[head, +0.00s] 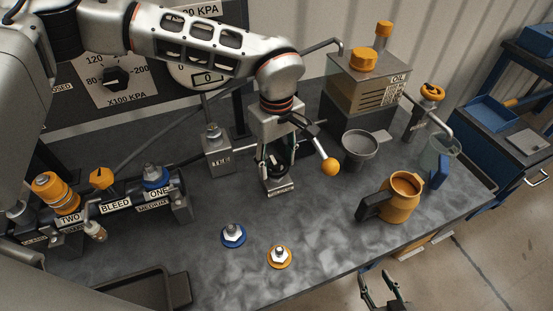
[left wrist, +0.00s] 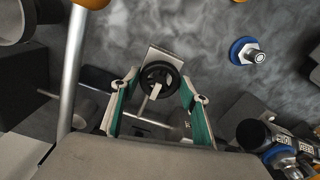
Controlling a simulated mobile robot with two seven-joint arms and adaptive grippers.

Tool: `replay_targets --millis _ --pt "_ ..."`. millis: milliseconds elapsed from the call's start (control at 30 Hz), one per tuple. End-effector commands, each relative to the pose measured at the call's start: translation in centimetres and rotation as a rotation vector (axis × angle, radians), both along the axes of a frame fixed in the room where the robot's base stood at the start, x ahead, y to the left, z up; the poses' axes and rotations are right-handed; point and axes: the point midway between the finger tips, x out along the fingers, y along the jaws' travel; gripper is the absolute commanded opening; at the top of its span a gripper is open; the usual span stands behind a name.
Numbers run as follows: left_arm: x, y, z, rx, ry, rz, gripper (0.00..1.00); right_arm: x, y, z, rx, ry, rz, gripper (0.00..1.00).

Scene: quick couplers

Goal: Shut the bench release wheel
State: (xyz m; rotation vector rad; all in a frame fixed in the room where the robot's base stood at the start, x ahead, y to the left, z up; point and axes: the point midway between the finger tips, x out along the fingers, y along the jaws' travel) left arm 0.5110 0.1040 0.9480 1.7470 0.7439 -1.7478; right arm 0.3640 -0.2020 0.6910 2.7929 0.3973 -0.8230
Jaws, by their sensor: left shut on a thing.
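The bench release wheel is a small black spoked handwheel; it shows clearly in the left wrist view (left wrist: 159,76), on a pale block. In the head view my left gripper (head: 273,168) points down over this block and largely hides the wheel. A label sits at the block's front foot. In the left wrist view the green-padded fingers of my left gripper (left wrist: 160,105) stand on both sides of the wheel, shut on it. My right gripper (head: 385,290) is at the bottom edge of the head view, in front of the bench, open and empty.
An orange-knobbed lever (head: 331,167) sticks out right beside my left gripper. A grey cup (head: 360,146), an orange jug (head: 402,195) and an oil tank (head: 366,85) stand to the right. Blue (head: 233,236) and orange (head: 279,257) couplers lie in front. A manifold (head: 115,205) is left.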

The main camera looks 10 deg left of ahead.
Motion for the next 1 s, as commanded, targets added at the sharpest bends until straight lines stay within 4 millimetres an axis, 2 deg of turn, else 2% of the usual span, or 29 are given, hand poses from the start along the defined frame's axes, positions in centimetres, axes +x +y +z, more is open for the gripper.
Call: replay_targets --millis 567,600,633,1000 --pt "0.08 -0.08 0.13 -0.002 -0.004 -0.034 0.23 -0.06 -0.01 -0.03 -0.001 0.002 0.0 0.4" --pt "0.08 -0.08 0.13 -0.001 -0.003 -0.034 0.52 -0.06 -0.01 -0.02 -0.001 0.002 0.0 0.4" --pt "0.07 -0.07 0.13 -0.001 -0.003 -0.034 0.6 -0.06 -0.01 -0.02 -0.001 0.002 0.0 0.4" --pt "0.04 -0.02 0.17 0.0 -0.001 -0.032 0.62 0.03 -0.1 0.13 -0.002 -0.001 -0.001 0.4"
